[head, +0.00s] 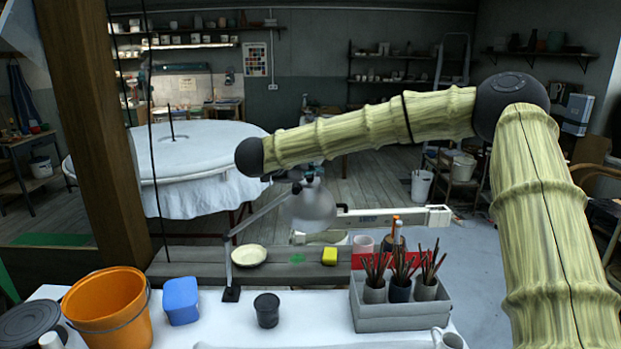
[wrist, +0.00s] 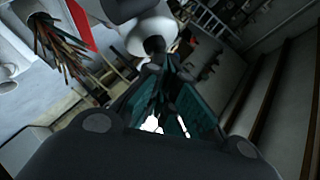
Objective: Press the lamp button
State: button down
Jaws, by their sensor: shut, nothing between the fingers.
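The grey desk lamp stands on the white table, with its dark square base (head: 231,293) near the back edge and a thin jointed arm. Its rounded lamp head (head: 313,208) hangs at the arm's end. My gripper (head: 305,179) is small and dark at the top of the lamp head; I cannot tell whether it touches. In the wrist view my gripper's teal-lined fingers (wrist: 167,78) are shut and empty. They point toward a pale rounded shape (wrist: 142,40) with a dark round part, apparently the lamp head. I cannot clearly make out the button.
An orange bucket (head: 113,309), a blue container (head: 181,300) and a dark cup (head: 267,311) stand on the table. A grey caddy (head: 400,312) holds pots of brown sticks, also seen in the wrist view. A yellow sponge (head: 329,256) and a shallow bowl (head: 249,255) lie behind.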

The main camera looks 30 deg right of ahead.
dwell(0.3)
jog(key=shift+s+r, duration=0.35)
jog(key=shift+r, duration=0.1)
jog(key=shift+r+p, duration=0.15)
jog(key=shift+p, duration=0.2)
jog(key=r, duration=0.1)
jog(key=s+a+r+p, duration=0.1)
jog(key=r, duration=0.1)
jog(key=s+r+p, duration=0.1)
jog(key=r, duration=0.1)
jog(key=shift+s+a, duration=0.15)
jog(key=shift+s, duration=0.1)
dwell(0.3)
